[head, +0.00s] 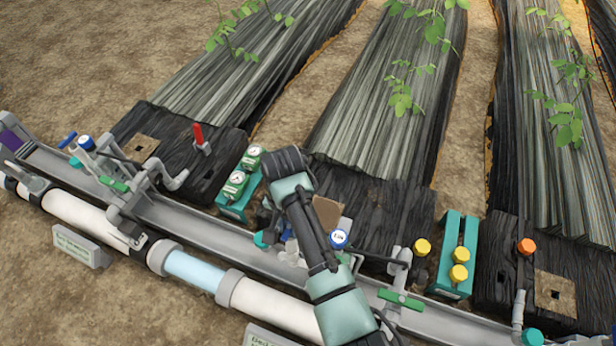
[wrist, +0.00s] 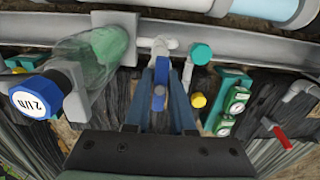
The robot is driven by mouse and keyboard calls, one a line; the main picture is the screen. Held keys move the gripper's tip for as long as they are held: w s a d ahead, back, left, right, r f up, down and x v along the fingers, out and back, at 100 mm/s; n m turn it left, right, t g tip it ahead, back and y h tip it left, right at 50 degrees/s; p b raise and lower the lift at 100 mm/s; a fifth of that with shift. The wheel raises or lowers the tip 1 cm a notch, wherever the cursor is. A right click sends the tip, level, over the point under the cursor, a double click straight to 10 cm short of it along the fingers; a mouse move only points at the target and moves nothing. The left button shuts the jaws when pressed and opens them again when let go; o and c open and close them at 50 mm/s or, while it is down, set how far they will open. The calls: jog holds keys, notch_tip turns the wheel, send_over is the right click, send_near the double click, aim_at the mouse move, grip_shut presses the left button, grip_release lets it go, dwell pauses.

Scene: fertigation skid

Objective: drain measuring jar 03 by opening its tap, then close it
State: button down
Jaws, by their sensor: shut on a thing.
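In the wrist view a clear greenish measuring jar (wrist: 95,58) lies at the upper left, with a dark blue cap (wrist: 38,97) bearing a white label; I cannot read a number 03 on it. A blue tap handle (wrist: 160,70) stands beside the jar, below a white pipe fitting. My gripper (wrist: 160,98) is shut on this blue tap handle, its two blue-grey fingers on either side. Whether the tap is open, and the jar's liquid level, I cannot tell. In the head view the labelled blue cap (head: 339,238) shows right of my arm, which hides most of the jar and the fingertips.
A teal fitting (wrist: 201,54) and a yellow knob (wrist: 198,100) sit close right of the tap. Teal gauge blocks (head: 237,185) and a red lever (head: 199,138) stand left of my arm. A yellow-knobbed teal block (head: 455,250) stands right. The grey rail (head: 190,225) runs along.

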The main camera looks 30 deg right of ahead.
jog(key=shift+r, duration=0.1)
dwell(0.4)
jog(key=shift+r+n+p, duration=0.15)
jog(key=shift+n+p, duration=0.75)
jog(key=shift+n, duration=0.2)
jog(key=n+p, duration=0.1)
jog(key=n, duration=0.2)
jog(key=shift+n+p, duration=0.3)
jog(key=shift+p, duration=0.1)
jog(key=n+p, duration=0.1)
jog(key=n, duration=0.2)
jog(key=shift+n, duration=0.4)
jog(key=n+p, duration=0.2)
jog(key=n, duration=0.7)
jog(key=shift+f+p, duration=0.2)
jog(key=shift+p, duration=0.15)
jog(key=shift+n, duration=0.4)
jog(key=shift+w+a, duration=0.1)
jog(key=shift+a, duration=0.05)
dwell(3.2)
